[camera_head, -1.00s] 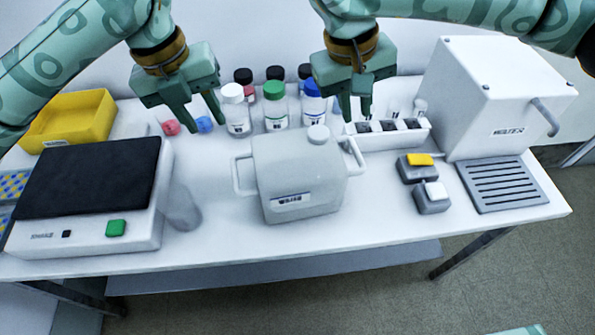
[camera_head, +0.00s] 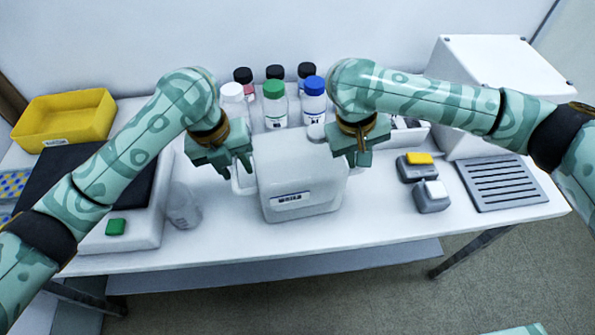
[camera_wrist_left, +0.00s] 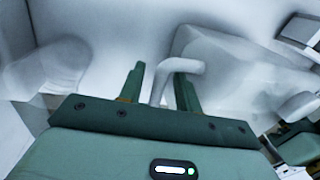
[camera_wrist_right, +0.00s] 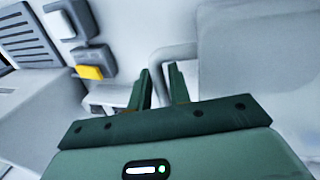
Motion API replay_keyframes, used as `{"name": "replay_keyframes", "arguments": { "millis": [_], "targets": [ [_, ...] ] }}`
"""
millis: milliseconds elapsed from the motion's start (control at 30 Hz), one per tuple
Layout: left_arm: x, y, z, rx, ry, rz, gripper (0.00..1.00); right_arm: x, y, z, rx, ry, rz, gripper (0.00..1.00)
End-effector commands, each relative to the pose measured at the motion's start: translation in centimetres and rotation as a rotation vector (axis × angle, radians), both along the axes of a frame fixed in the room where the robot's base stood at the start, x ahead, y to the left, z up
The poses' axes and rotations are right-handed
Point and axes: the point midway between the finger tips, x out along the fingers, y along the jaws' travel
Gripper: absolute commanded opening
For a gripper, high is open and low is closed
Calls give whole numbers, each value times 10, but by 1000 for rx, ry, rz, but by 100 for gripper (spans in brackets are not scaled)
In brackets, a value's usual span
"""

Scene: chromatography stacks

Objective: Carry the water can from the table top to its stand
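The water can (camera_head: 300,180) is a pale grey box-shaped can with a round cap (camera_head: 317,132) and a loop handle on each side. It stands upright on the white table. My left gripper (camera_head: 242,168) is at the left handle; in the left wrist view the handle (camera_wrist_left: 162,82) shows between its parted fingers (camera_wrist_left: 160,85). My right gripper (camera_head: 358,160) is at the right handle; in the right wrist view its fingers (camera_wrist_right: 160,88) are parted near the handle (camera_wrist_right: 158,65). I cannot tell which thing is the stand.
A yellow bin (camera_head: 62,118) is farther back. Several bottles (camera_head: 275,105) stand behind it. Right are two small switch boxes (camera_head: 430,195), a slotted tray (camera_head: 498,183) and a white machine (camera_head: 475,75).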

Motion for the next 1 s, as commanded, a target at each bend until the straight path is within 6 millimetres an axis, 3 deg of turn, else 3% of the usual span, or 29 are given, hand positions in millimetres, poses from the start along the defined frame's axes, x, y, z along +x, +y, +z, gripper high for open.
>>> {"name": "replay_keyframes", "arguments": {
  "millis": [267, 333, 400, 1000],
  "targets": [
    [0, 0, 0, 0, 0, 0, 31, 0, 0, 0, 0, 0, 0, 16],
    [0, 0, 0, 0, 0, 1, 11, 0, 0, 0, 0, 0, 0, 0],
    [0, 0, 0, 0, 0, 1, 0, 0, 0, 0, 0, 0, 0, 0],
    [0, 1, 0, 1, -1, 1, 0, 0, 0, 0, 0, 0, -1, 0]
  ]
}}
